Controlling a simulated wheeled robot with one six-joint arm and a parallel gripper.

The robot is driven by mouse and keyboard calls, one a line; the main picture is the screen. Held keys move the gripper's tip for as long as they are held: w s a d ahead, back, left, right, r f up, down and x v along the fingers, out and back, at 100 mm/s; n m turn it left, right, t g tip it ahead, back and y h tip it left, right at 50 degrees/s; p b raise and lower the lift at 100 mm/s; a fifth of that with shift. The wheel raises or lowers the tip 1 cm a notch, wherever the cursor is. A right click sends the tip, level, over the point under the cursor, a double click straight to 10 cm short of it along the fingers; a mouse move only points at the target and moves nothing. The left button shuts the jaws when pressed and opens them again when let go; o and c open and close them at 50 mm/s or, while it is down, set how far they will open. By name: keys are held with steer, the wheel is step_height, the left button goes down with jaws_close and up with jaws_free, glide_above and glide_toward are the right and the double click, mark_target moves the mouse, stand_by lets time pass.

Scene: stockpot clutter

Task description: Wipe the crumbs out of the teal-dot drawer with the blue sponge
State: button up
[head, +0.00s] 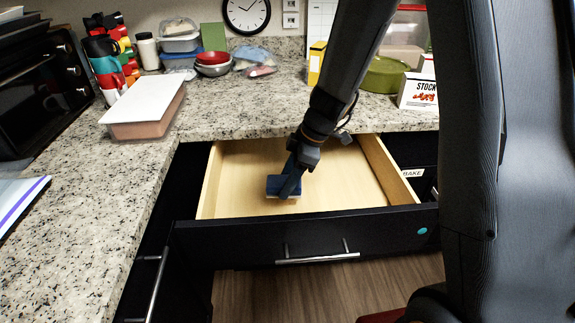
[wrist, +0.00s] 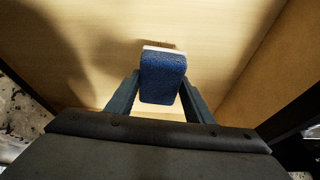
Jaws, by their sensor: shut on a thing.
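The teal-dot drawer (head: 355,185) is pulled open below the counter, with a pale wood inside and a dark front. The teal dot (head: 422,231) is at the right of its front. The blue sponge (head: 277,184) is in the drawer, toward its left-middle part. My gripper (head: 290,186) reaches down into the drawer and is shut on the sponge. In the wrist view the sponge (wrist: 163,78) sits between both fingers, its pale edge facing the drawer floor (wrist: 215,40). I cannot tell whether it touches the floor. No crumbs can be made out; some floor is hidden by my gripper and sponge.
The drawer's side wall (wrist: 275,65) rises at the right in the wrist view. A lidded container (head: 150,105) stands on the granite counter at left. A green pot (head: 385,75) and a stock box (head: 418,91) stand at the back right. The drawer's right half is free.

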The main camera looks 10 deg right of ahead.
steer(key=shift+r+p, duration=0.95)
steer(key=shift+r, duration=1.3)
